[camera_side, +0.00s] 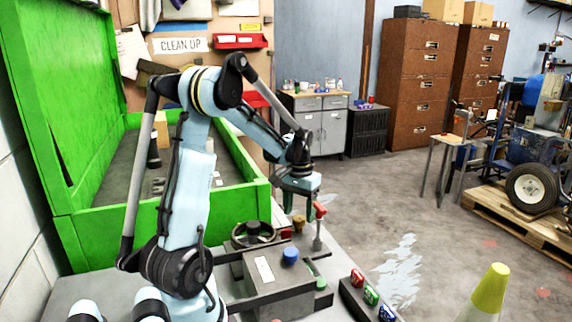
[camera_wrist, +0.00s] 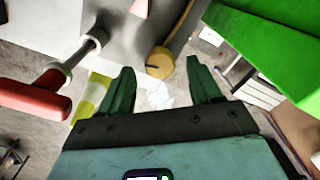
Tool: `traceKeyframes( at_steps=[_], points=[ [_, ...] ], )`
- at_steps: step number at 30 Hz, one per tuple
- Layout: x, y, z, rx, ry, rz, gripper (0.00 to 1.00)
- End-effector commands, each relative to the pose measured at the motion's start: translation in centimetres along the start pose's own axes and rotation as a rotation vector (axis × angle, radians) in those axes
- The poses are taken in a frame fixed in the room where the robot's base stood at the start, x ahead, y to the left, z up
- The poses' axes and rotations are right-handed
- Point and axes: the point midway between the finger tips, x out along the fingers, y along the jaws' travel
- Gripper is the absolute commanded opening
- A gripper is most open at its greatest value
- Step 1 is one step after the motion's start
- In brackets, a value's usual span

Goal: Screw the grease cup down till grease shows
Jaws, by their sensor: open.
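A round brass-yellow cap with a dark line across it, which looks like the grease cup (camera_wrist: 159,62), sits on a grey fitting in the wrist view. It also shows in the side view (camera_side: 299,222), small, just under my gripper (camera_side: 299,204). In the wrist view my gripper (camera_wrist: 160,84) is open, its two green fingers apart, with the cap between their tips in the picture. I see no contact between fingers and cap, and the gap in depth is hard to judge. No grease can be made out around the cup.
A red-handled lever (camera_wrist: 35,98) stands close beside the cup, left in the wrist view. A grey block with a blue knob (camera_side: 290,255), a handwheel (camera_side: 253,234) and coloured buttons (camera_side: 371,295) lie nearer. A green-walled bin (camera_side: 165,230) is at left; a yellow-tipped cone (camera_side: 489,290) stands right.

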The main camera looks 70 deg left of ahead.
Motion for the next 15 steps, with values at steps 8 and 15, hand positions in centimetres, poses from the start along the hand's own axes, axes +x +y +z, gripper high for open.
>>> traceKeyframes(
  at_steps=[8, 15],
  points=[
    [-5.0, 0.0, 0.1, 0.0, 0.0, 0.0, 0.63],
    [-8.6, 0.0, 0.0, 0.0, 0.0, 0.0, 0.63]
  ],
)
